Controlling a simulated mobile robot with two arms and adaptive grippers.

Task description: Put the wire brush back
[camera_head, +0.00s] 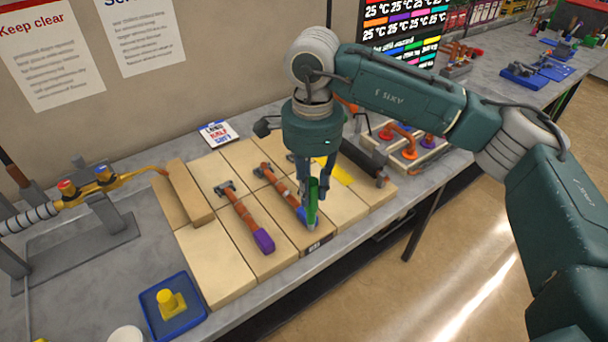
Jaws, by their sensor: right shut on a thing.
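My right gripper (313,192) points down over the pale wooden blocks (212,268), near the front edge of the bench. It is shut on a narrow green thing (313,208), which stands nearly upright between the fingers. This looks like the wire brush, but its bristles cannot be made out. Its lower end is close to the front of a block, and I cannot tell whether it touches. A copper-coloured tool with a blue end (280,188) lies just left of it, partly hidden by the fingers. My left gripper is not in view.
A copper-coloured tool with a purple end (246,222) lies on the block further left. A loose wooden bar (190,192) and a torch on a stand (105,177) are beyond it. A blue tray (172,309) with a yellow piece sits front left. A dark roller-like thing (362,160) lies right.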

